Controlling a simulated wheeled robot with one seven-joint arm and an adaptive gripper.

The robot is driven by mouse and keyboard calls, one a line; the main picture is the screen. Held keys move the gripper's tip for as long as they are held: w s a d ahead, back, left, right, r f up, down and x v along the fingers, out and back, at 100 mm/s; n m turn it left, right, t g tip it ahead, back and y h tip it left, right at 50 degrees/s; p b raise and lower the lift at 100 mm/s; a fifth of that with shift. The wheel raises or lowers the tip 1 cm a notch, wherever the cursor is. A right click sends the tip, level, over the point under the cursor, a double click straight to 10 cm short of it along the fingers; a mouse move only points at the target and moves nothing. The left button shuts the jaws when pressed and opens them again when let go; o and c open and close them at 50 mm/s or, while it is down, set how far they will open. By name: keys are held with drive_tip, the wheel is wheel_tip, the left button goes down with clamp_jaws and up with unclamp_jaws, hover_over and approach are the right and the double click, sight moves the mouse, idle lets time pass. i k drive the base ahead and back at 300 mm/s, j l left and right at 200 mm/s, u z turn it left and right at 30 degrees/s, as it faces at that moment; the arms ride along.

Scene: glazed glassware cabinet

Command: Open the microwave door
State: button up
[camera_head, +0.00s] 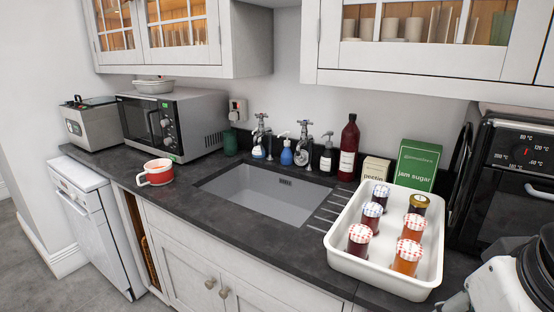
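The microwave (205,115) stands on the counter at the left, with a grey casing and a vent on its right side. Its dark-windowed door (136,118) is on the front and looks shut. A handle (155,124) stands out at the door's right edge, beside the control panel (169,130) with its knobs and small green display. White and black parts of my arm (500,290) show at the lower right edge, far from the microwave. My gripper's fingers are not in view.
A white bowl (153,87) sits on the microwave. The sink (258,200) and a white tray of jars (345,258) lie to the right.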

sight(134, 117)
drive_tip(key=i+j, duration=0.15)
drive_tip(key=j, duration=0.25)
drive_tip(key=i+j, duration=0.15)
drive_tip(key=j, duration=0.3)
drive_tip(key=i+j+z, duration=0.1)
drive_tip(key=j, duration=0.3)
drive_tip(key=i+j, duration=0.2)
drive_tip(key=j, duration=0.25)
drive_tip(key=i+j, duration=0.1)
drive_tip(key=j, duration=0.3)
drive_tip(key=i+j+z, duration=0.1)
drive_tip(key=j, duration=0.35)
drive_tip(key=i+j, duration=0.2)
drive_tip(key=j, duration=0.15)
drive_tip(key=i+j, duration=0.2)
drive_tip(key=j, duration=0.15)
drive_tip(key=i+j+z, duration=0.1)
drive_tip(key=j, duration=0.3)
drive_tip(key=i+j, duration=0.25)
drive_tip(key=j, duration=0.1)
